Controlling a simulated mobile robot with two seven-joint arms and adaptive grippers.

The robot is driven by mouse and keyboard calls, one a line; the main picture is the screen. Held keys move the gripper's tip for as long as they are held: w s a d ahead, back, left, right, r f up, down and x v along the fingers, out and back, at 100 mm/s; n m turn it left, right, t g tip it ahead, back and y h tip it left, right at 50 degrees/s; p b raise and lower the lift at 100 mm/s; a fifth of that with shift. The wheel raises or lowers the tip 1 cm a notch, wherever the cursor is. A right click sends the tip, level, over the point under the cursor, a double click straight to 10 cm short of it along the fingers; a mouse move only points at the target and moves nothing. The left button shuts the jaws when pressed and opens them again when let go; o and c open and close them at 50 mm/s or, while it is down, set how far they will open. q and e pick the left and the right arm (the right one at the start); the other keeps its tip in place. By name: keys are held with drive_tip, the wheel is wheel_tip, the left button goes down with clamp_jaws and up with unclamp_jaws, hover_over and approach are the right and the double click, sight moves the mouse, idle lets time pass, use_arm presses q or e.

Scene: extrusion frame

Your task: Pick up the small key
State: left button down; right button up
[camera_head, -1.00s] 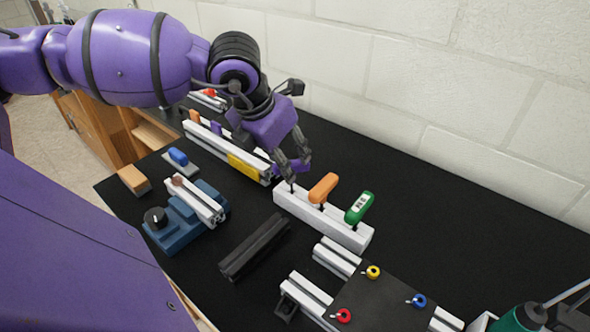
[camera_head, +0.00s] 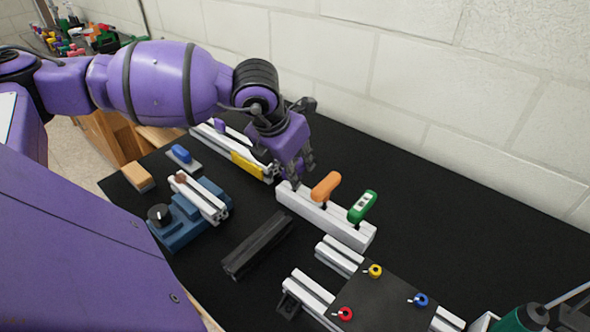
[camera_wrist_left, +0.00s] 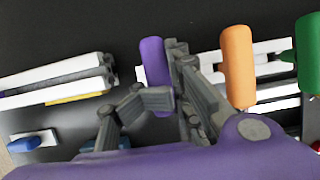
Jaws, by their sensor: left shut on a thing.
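The small key appears to be the purple-handled one, whose handle (camera_wrist_left: 153,62) shows in the left wrist view between the fingers of my left gripper (camera_wrist_left: 176,92). In the head view my left gripper (camera_head: 298,170) is at the left end of the white holder (camera_head: 318,213), shut on the purple key, and its fingers hide the handle. I cannot tell whether the shaft is still in the holder. An orange-handled key (camera_head: 326,186) and a green-handled key (camera_head: 362,206) stand upright in the holder to the right. My right gripper is not in view.
A black bar (camera_head: 257,245) lies in front of the holder. A blue fixture (camera_head: 182,232) with a rail stands left. A plate (camera_head: 378,300) with coloured rings is at front right. A long rail with a yellow label (camera_head: 246,165) lies behind left. A block wall (camera_head: 480,110) borders the table.

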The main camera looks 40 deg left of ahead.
use_arm(q)
drive_tip(key=shift+a, duration=0.1)
idle(0.3)
drive_tip(key=shift+r, duration=0.1)
wheel_tip(320, 180, up, 8)
drive_tip(key=shift+a+r+b, duration=0.15)
drive_tip(key=shift+r+b, duration=0.05)
drive_tip(key=shift+b, duration=0.1)
drive_tip(key=shift+r, duration=0.75)
drive_tip(key=c, duration=2.5)
unclamp_jaws()
drive_tip(key=o, duration=2)
